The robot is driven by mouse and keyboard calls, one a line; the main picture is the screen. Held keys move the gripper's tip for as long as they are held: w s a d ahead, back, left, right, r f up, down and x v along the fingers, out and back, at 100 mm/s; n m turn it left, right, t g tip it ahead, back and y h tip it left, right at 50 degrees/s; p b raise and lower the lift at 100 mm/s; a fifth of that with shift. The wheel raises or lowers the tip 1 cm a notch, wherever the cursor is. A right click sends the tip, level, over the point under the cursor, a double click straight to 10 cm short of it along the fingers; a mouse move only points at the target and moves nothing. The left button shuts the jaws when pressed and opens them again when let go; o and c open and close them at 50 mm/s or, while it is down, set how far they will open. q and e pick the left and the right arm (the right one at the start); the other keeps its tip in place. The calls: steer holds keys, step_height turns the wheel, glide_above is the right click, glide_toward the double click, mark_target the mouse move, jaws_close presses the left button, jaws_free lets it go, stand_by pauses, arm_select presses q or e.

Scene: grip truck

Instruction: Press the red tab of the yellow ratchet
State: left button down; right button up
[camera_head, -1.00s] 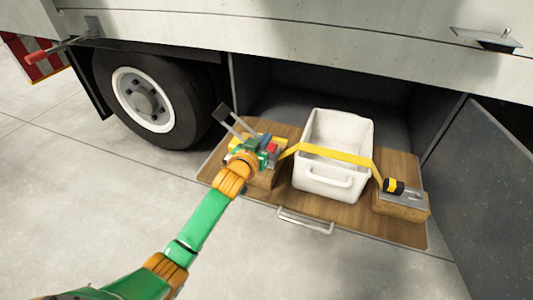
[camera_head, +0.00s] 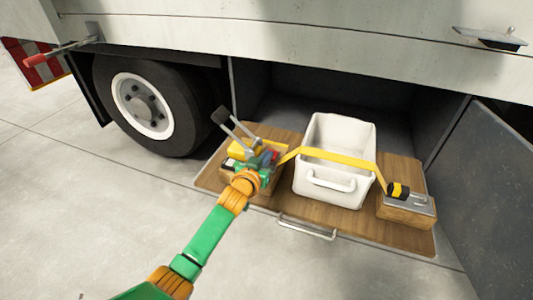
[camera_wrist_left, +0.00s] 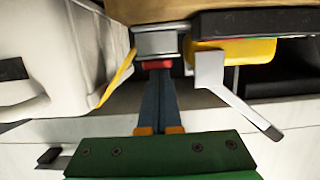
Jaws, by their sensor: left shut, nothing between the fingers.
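The yellow ratchet (camera_head: 243,148) sits on a wooden block at the left of the wooden platform, with its grey black-tipped lever (camera_head: 228,122) raised up to the left. The yellow strap (camera_head: 335,157) runs from it across the white bin. The red tab (camera_wrist_left: 158,65) shows in the left wrist view, below a grey metal part. My left gripper (camera_head: 265,160) is at the near right side of the ratchet. Its blue-grey fingers (camera_wrist_left: 158,76) are shut and empty, with their tips at the red tab. I cannot tell whether they touch it. My right gripper is not in view.
The white bin (camera_head: 330,185) stands right of the ratchet. A second wooden block (camera_head: 405,210) with a black-and-yellow strap end (camera_head: 397,190) is at the right. The truck's side panel (camera_head: 300,35) overhangs behind, and a wheel (camera_head: 150,105) is at the left.

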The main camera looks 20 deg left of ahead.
arm_select(q)
step_height(320, 180, up, 5)
steer(key=p, duration=0.5)
steer(key=f+p+v, duration=0.1)
steer(key=p+v, duration=0.2)
steer(key=v, duration=0.6)
steer(key=shift+s+r, duration=0.15)
steer(key=shift+s, duration=0.35)
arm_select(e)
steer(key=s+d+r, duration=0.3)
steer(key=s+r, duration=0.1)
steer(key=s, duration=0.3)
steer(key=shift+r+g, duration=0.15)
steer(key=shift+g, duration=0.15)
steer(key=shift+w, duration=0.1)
